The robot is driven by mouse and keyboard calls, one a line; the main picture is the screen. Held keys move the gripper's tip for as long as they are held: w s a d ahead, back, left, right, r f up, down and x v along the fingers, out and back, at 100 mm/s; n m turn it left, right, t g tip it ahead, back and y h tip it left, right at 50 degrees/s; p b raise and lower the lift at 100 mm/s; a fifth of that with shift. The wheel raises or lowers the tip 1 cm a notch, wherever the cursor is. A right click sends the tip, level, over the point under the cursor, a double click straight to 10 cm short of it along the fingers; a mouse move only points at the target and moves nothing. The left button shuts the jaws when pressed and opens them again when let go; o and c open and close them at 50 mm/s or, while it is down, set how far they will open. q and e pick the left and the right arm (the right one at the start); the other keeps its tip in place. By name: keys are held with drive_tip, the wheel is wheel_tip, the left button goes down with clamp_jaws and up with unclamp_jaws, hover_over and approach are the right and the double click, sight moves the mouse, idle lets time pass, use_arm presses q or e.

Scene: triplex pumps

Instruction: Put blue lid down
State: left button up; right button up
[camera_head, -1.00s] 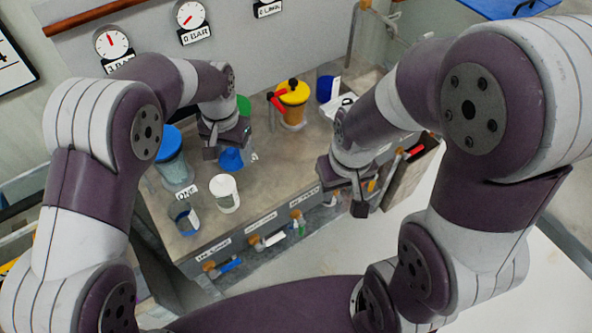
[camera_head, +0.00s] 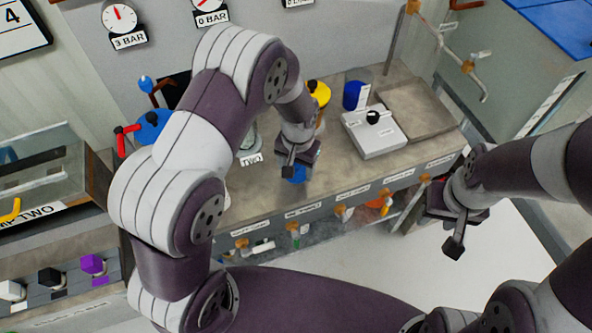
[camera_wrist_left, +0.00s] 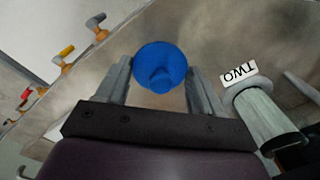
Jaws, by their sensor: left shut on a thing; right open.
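The blue lid (camera_wrist_left: 160,66) is a round blue disc with a knob, held between the two fingers of my left gripper (camera_wrist_left: 158,88) in the left wrist view. In the head view my left gripper (camera_head: 298,165) is over the bench top, and a bit of the blue lid (camera_head: 295,174) shows below it. Whether the lid touches the bench cannot be told. My right gripper (camera_head: 452,222) is open and empty, off the front right of the bench.
The bench (camera_head: 355,160) has free room right of the lid. A white box with a black knob (camera_head: 373,128) and a blue cylinder (camera_head: 353,95) stand further right. A container beside the "TWO" label (camera_wrist_left: 268,115) is near the left gripper. A yellow-topped container (camera_head: 318,92) stands behind.

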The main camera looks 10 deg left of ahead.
use_arm(q)
drive_tip(key=f, duration=0.2)
drive_tip(key=a+f, duration=0.1)
drive_tip(key=f, duration=0.1)
drive_tip(key=shift+w+a+f, duration=0.1)
drive_tip(key=shift+f, duration=0.05)
drive_tip(key=shift+w+f, duration=0.15)
drive_tip(key=shift+f, duration=0.05)
drive_tip(key=shift+f, duration=0.1)
drive_tip(key=o, duration=1)
wheel_tip(320, 180, up, 13)
drive_tip(key=s+a+r+n, duration=0.1)
drive_tip(key=s+a+r, duration=0.1)
drive_tip(key=s, duration=0.5)
drive_tip(key=s+a+r+n+t, duration=0.1)
drive_tip(key=s+a+r, duration=0.2)
drive_tip(key=s, duration=0.3)
drive_tip(key=shift+s+a, duration=0.35)
drive_tip(key=shift+s, duration=0.05)
